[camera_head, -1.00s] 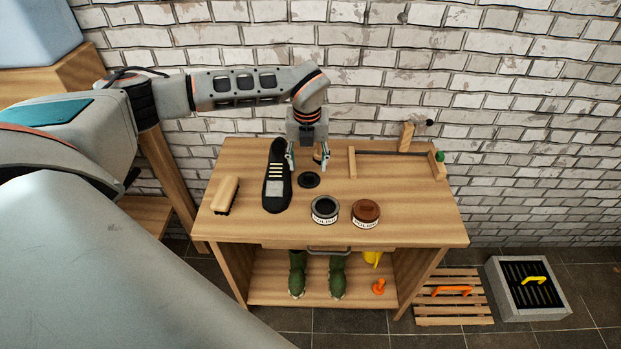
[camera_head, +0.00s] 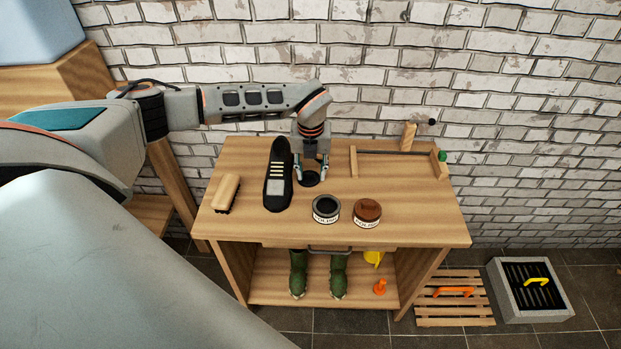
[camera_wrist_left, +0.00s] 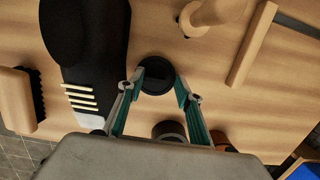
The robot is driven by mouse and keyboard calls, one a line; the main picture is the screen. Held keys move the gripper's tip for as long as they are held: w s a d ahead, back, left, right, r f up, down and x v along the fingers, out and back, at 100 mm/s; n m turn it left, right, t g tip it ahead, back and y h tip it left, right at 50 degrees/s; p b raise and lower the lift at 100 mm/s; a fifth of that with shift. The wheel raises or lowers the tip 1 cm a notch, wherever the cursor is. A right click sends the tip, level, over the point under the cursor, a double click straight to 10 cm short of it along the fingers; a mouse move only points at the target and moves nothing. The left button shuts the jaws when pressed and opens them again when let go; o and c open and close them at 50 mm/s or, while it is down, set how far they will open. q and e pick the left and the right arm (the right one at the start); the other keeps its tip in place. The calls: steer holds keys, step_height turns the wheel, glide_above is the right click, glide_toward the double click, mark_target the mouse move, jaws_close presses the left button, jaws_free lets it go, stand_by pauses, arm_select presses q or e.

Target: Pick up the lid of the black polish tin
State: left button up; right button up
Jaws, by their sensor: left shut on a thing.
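The black lid (camera_head: 311,180) is a flat dark disc low over or on the workbench top, between the black shoe and the rack; I cannot tell whether it touches the wood. My left gripper (camera_head: 312,172) points down and is shut on the lid, one finger on each side. In the left wrist view the lid (camera_wrist_left: 157,76) sits between the fingertips (camera_wrist_left: 160,84). The open black polish tin (camera_head: 326,211) stands just in front, and its rim (camera_wrist_left: 169,129) shows partly in the left wrist view. My right gripper is not in view.
The black shoe (camera_head: 278,185) lies close left of the gripper, with a brush (camera_head: 228,192) beyond it. A brown polish tin (camera_head: 367,215) stands right of the black one. A wooden-handled tool (camera_wrist_left: 212,14) is behind the lid. The rack (camera_head: 400,153) is at back right.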

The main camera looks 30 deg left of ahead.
arm_select(q)
steer(key=shift+s+a+f, duration=0.2)
steer(key=shift+f, duration=0.1)
steer(key=shift+c, duration=0.2)
